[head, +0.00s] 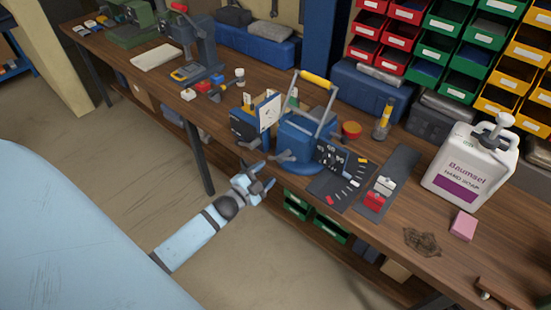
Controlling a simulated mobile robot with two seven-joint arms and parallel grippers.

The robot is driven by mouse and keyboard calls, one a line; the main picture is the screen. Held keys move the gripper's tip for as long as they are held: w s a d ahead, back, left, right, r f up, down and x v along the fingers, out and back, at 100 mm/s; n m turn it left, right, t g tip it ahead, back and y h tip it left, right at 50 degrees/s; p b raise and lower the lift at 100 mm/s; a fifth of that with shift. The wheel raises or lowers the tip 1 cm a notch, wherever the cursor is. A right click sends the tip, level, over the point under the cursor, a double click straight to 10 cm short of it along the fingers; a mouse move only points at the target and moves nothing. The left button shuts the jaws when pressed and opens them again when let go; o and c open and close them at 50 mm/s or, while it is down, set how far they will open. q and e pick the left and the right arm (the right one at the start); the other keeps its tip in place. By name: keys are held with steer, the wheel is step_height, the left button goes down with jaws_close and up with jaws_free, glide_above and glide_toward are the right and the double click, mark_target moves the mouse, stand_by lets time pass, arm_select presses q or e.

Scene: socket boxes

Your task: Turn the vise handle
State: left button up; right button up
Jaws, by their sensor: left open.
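A blue vise-like body (303,150) with a rounded base stands near the front edge of the workbench, at the middle of the head view. A grey piece, apparently its handle (283,157), sticks out low on its front left side. My left gripper (259,177) is open and empty, in front of the bench edge, just below and left of that handle. It appears apart from it. The rest of the vise is partly hidden by things packed around it. My right gripper is not in view.
A soap jug (472,165) stands further right. Floor before the bench is clear.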

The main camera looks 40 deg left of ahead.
mark_target(279, 160)
arm_select(q)
steer(key=s, duration=0.5)
steer(key=shift+s+a, duration=0.2)
steer(key=shift+s, duration=0.2)
steer(key=shift+b, duration=0.35)
steer(key=shift+n, duration=0.6)
steer(key=w+b, duration=0.2)
steer(key=w, duration=0.2)
steer(key=w+b, duration=0.2)
steer(key=w, duration=0.3)
steer(key=w+d+b, duration=0.1)
steer(key=w+b, duration=0.1)
steer(key=w, duration=0.3)
steer(key=c, duration=0.9)
